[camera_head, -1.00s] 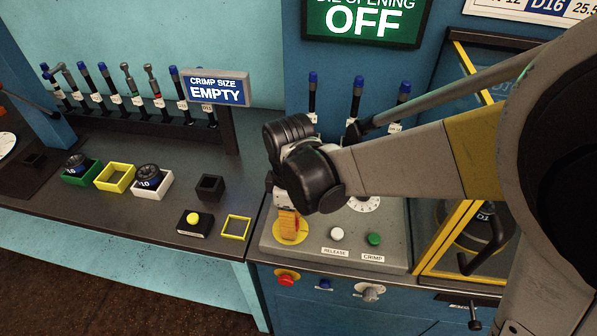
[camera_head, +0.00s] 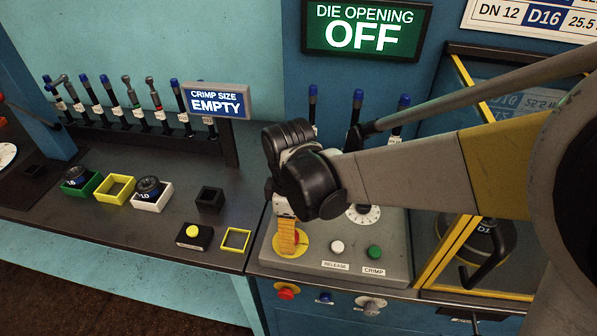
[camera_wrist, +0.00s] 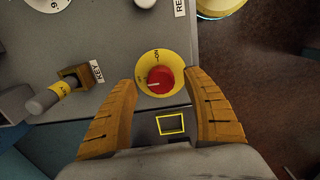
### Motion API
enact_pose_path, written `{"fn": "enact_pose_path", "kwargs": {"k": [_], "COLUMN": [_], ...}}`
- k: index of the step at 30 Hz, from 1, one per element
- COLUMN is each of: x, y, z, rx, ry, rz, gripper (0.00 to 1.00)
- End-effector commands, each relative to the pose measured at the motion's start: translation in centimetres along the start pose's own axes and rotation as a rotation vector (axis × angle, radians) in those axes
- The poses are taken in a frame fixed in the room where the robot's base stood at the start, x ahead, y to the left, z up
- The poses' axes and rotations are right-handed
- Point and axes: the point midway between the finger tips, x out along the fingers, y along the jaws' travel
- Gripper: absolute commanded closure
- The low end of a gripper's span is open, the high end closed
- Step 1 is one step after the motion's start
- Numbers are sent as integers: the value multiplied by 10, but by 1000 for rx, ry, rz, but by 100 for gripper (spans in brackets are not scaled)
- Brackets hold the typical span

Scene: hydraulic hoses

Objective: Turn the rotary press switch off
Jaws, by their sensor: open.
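The rotary press switch is a red knob on a yellow disc marked "ON" (camera_wrist: 160,79), seen in the wrist view. It sits on the grey control panel (camera_head: 330,250). My gripper (camera_wrist: 165,90) is open, with one orange finger on each side of the knob in that view. I cannot tell whether the fingers touch it. In the head view the gripper (camera_head: 288,240) points down over the yellow disc and hides most of the knob.
White release (camera_head: 337,247) and green crimp (camera_head: 375,251) buttons are right of the switch. A red stop button (camera_head: 286,292) is on the front below. A key (camera_wrist: 45,98) shows in the wrist view. The die opening display (camera_head: 366,33) reads "OFF".

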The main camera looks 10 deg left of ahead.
Motion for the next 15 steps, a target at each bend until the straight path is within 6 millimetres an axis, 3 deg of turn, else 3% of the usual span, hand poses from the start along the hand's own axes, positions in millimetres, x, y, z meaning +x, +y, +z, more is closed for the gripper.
{"fn": "enact_pose_path", "kwargs": {"k": [9,15], "x": [-71,-97], "y": [-1,0], "z": [0,0], "rx": [0,0], "ry": [0,0], "rz": [0,0], "gripper": [41,41]}}
